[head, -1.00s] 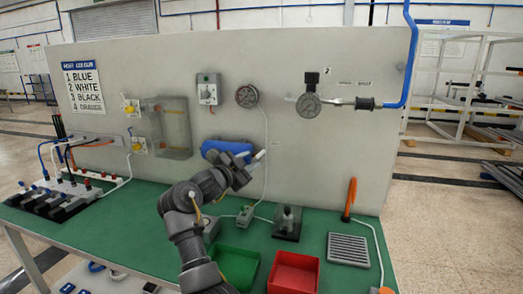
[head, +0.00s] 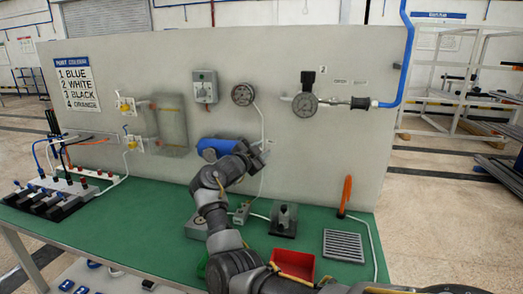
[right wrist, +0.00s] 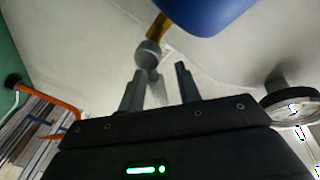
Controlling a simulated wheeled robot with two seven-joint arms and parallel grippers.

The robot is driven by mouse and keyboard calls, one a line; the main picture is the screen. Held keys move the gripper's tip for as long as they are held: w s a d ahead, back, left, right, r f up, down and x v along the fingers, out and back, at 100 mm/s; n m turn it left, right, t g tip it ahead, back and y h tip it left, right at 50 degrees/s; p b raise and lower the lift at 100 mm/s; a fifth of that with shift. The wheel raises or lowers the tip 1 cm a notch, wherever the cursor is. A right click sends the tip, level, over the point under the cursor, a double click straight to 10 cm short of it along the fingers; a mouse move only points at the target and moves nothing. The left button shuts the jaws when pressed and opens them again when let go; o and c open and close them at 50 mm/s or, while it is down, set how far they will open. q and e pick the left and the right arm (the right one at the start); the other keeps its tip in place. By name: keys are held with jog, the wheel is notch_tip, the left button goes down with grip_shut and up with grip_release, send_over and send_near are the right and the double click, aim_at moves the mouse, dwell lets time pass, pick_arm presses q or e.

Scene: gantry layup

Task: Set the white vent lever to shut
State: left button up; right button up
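The blue cylinder (head: 217,147) is mounted on the grey panel. In the right wrist view its blue end (right wrist: 205,12) shows at the top, with a brass stem below it. A pale lever (right wrist: 158,88) with a rounded grey hub hangs from that stem. My right gripper (head: 262,148) is at the cylinder's right end and hides much of the lever in the head view. In the right wrist view the right gripper (right wrist: 160,88) is open, and the lever shows between its two fingers. I cannot tell whether they touch. My left gripper is not in view.
A gauge (head: 242,94) hangs above the cylinder, with a hose running down the panel. A second gauge (head: 305,104) is further right. On the green bench stand a black-knobbed block (head: 284,219), a red bin (head: 293,264), an orange handle (head: 345,195) and a grey grille (head: 343,246).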

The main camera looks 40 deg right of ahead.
grip_shut()
jog(key=shift+w+a+r+n+t+h+p, duration=0.35)
jog(key=shift+n+p, duration=0.55)
jog(key=shift+n, duration=0.6)
jog(key=shift+w+a+r+n+t+h+p, duration=0.25)
jog(key=shift+w+n+p, duration=0.45)
jog(key=shift+n, duration=0.8)
jog(key=shift+w+a+r+n+t+h+p, duration=0.25)
jog(key=shift+n+t+p, duration=0.15)
jog(key=shift+n+p, duration=0.9)
jog(key=shift+n, duration=0.4)
grip_release()
jog(key=shift+w+f, duration=0.1)
